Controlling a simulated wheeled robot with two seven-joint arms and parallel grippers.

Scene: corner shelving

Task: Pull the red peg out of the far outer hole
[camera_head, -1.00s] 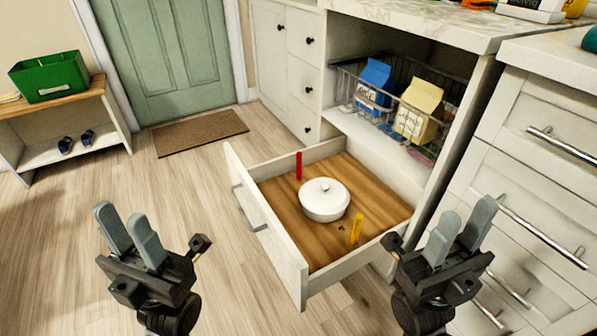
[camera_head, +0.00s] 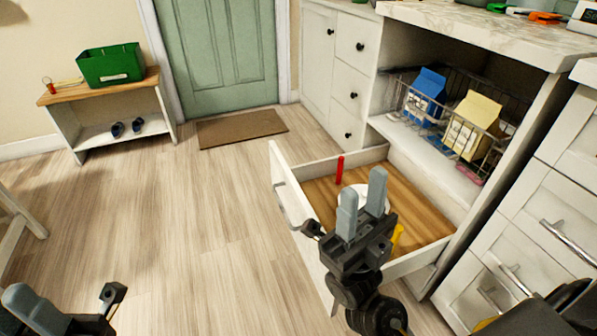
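The red peg (camera_head: 340,170) stands upright in the wooden drawer floor, near the drawer's far left corner. The drawer (camera_head: 432,222) is pulled out from the cabinet. A white lidded pot (camera_head: 366,193) sits in the drawer, mostly hidden behind my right gripper. A yellow peg (camera_head: 397,236) stands to the right of that gripper, partly hidden. My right gripper (camera_head: 362,200) is open and empty in front of the pot, nearer to me than the red peg. My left gripper (camera_head: 22,308) is at the lower left corner, partly cut off, so its opening is unclear.
A wire basket (camera_head: 420,128) with a blue carton (camera_head: 424,95) and a yellow carton (camera_head: 470,125) stands on the shelf above the drawer. A bench (camera_head: 110,95) bears a green bin (camera_head: 110,66). The floor left of the drawer is clear.

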